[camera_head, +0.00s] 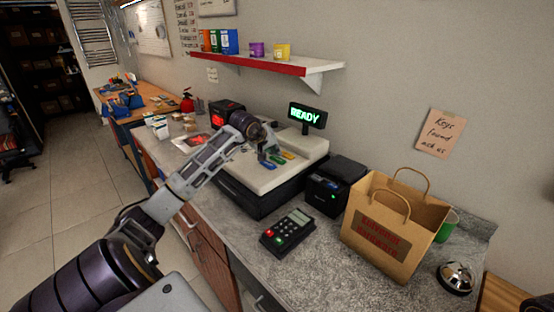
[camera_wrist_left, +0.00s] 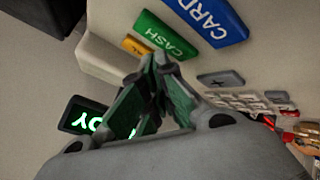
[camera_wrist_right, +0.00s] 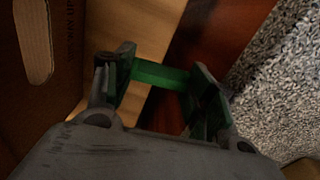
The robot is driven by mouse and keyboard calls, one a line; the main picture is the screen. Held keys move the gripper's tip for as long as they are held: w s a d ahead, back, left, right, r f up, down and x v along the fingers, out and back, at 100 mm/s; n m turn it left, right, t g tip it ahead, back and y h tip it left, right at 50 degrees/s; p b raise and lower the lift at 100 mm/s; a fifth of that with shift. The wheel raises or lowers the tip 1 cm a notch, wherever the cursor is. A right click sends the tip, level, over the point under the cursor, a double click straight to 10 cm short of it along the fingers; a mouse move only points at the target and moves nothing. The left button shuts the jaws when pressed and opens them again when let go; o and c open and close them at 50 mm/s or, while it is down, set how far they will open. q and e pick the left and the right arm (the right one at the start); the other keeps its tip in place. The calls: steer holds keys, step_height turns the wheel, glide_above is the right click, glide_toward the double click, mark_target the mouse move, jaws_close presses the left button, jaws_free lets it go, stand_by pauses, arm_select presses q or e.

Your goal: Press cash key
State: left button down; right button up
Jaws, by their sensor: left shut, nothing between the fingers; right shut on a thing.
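The register (camera_head: 265,190) stands on the counter, its display (camera_head: 307,116) reading READY. The green CASH key (camera_wrist_left: 165,35) lies between the blue CARD key (camera_wrist_left: 205,18) and a yellow key (camera_wrist_left: 136,45) in the left wrist view. In the head view the green key (camera_head: 277,160) shows just right of my left gripper (camera_head: 265,150). My left gripper is shut and empty, its tips (camera_wrist_left: 160,62) close to the CASH key's edge; contact cannot be told. My right gripper (camera_wrist_right: 165,85) is shut on a green bar-like thing (camera_wrist_right: 158,75), its fingers apart around it.
A card terminal (camera_head: 288,234), black printer (camera_head: 333,186), paper bag (camera_head: 392,228) and bell (camera_head: 456,278) stand right of the register. A shelf (camera_head: 270,66) hangs above. Cardboard (camera_wrist_right: 90,30) and grey speckled counter (camera_wrist_right: 285,80) surround my right gripper.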

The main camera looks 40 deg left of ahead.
mark_target(275, 158)
arm_select(q)
steer(key=shift+f, duration=0.1)
arm_select(e)
steer(key=shift+f, duration=0.15)
stand_by(0.4)
arm_select(q)
steer(key=shift+f+b, duration=0.3)
steer(key=shift+b, duration=0.35)
arm_select(e)
steer(key=shift+f, duration=0.5)
